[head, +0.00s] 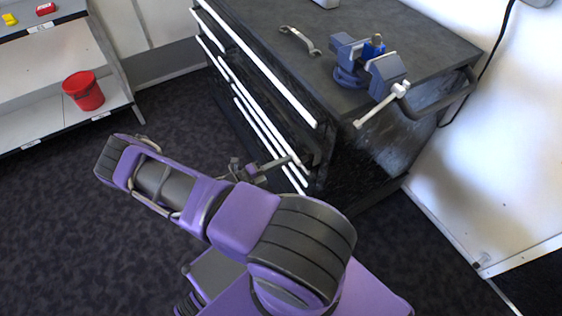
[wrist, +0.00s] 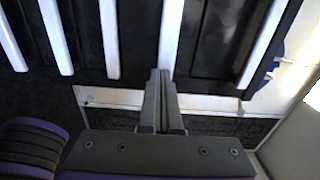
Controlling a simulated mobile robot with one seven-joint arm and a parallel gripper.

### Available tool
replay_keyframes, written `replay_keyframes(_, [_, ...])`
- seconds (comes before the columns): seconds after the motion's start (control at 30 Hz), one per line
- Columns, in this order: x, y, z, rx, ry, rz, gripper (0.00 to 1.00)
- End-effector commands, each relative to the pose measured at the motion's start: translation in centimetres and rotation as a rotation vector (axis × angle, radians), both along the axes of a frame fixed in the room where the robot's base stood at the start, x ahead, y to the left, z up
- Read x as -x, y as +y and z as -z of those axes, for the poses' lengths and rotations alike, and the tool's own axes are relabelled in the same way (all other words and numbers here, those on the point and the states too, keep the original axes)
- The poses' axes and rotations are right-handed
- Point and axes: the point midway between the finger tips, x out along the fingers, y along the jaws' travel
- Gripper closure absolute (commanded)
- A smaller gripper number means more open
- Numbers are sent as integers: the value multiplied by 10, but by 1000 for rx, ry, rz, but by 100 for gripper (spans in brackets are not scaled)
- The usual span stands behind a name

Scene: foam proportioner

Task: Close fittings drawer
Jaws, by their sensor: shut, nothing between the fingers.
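A black drawer cabinet (head: 350,165) stands at the upper middle of the head view, its front crossed by long white handle strips (head: 265,125). No label shows which drawer is the fittings drawer, and I cannot tell how far any drawer stands out. My gripper (head: 288,161) is at the drawer fronts, near the right end of the lower strips. In the wrist view my gripper (wrist: 160,75) is shut and empty, its fingertips at the lower end of one white strip (wrist: 170,35). I cannot tell whether they touch it.
A shelf unit (head: 65,60) with a red bucket (head: 83,91) stands at the left. A white wall (head: 480,150) is close on the right. Dark carpet (head: 60,220) is clear at the left.

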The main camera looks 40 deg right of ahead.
Motion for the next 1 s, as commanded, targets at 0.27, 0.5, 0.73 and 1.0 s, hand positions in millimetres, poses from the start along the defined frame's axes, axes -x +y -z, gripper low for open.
replay_keyframes(0.27, [6, -21, 3, 2, 0, 4, 100])
replay_keyframes(0.5, [13, -51, 1, 0, 0, 1, 100])
replay_keyframes(0.73, [13, -53, -1, 3, 2, 2, 100])
replay_keyframes(1.0, [16, -45, -1, 2, 3, 3, 100])
